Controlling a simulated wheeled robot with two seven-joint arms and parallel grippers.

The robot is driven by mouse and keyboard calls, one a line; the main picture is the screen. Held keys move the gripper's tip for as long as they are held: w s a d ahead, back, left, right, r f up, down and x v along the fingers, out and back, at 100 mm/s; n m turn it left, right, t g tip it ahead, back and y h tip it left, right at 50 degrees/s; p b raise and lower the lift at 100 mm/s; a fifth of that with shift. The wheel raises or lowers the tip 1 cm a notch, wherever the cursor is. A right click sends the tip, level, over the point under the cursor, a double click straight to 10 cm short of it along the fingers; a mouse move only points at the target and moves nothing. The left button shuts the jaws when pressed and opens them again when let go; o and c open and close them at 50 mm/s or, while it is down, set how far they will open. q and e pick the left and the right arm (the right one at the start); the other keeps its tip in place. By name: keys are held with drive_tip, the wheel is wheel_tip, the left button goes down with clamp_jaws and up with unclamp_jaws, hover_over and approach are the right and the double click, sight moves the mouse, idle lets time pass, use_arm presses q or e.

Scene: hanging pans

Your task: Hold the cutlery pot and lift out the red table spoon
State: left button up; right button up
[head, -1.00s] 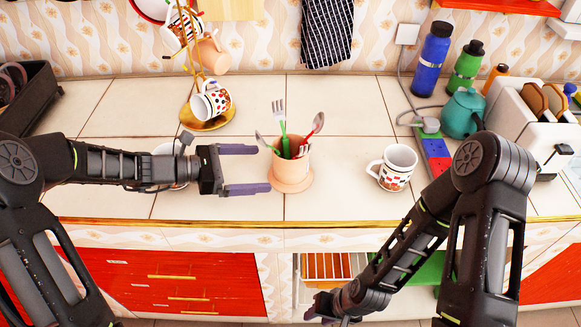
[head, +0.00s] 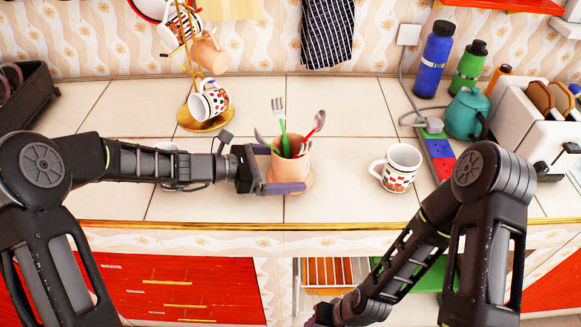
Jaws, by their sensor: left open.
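A patterned mug (head: 398,166) stands right of the pot. A gold mug stand (head: 206,123) with hanging mugs is behind left. A power strip (head: 437,153), teal kettle (head: 465,114), bottles and toaster (head: 545,128) fill the right. Another mug is mostly hidden behind my left arm.

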use_arm(q)
drive_tip(key=shift+c, duration=0.4)
drive_tip(key=c, duration=1.3)
drive_tip(key=shift+o, duration=0.2)
